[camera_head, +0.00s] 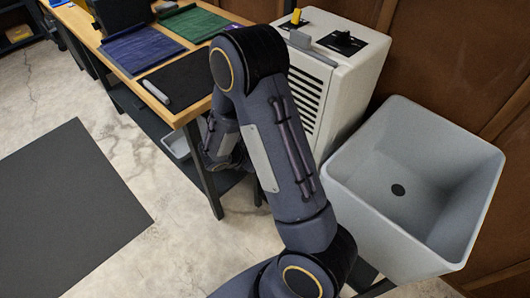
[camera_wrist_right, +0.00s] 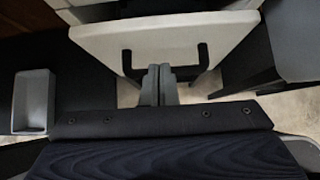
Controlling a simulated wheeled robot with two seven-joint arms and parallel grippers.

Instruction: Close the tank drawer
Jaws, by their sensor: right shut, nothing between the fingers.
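The pale tank drawer (camera_wrist_right: 165,42) shows in the right wrist view, with a black bar handle (camera_wrist_right: 203,57) on its front. A dark strip and paler surfaces show behind its top edge; how far it stands out is unclear. My right gripper (camera_wrist_right: 160,72) is shut and empty, its fingertips at the middle of the handle; I cannot tell whether they touch. In the head view the white vented cabinet (camera_head: 345,68) stands behind my right arm, which hides its lower front and the drawer. My left gripper is not in view.
A grey open sink (camera_head: 398,235) stands right of the cabinet. A wooden workbench (camera_head: 215,92) with blue, green and black mats stands to the left, close to my right forearm. A dark floor mat (camera_head: 65,205) lies at left. Concrete floor between is clear.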

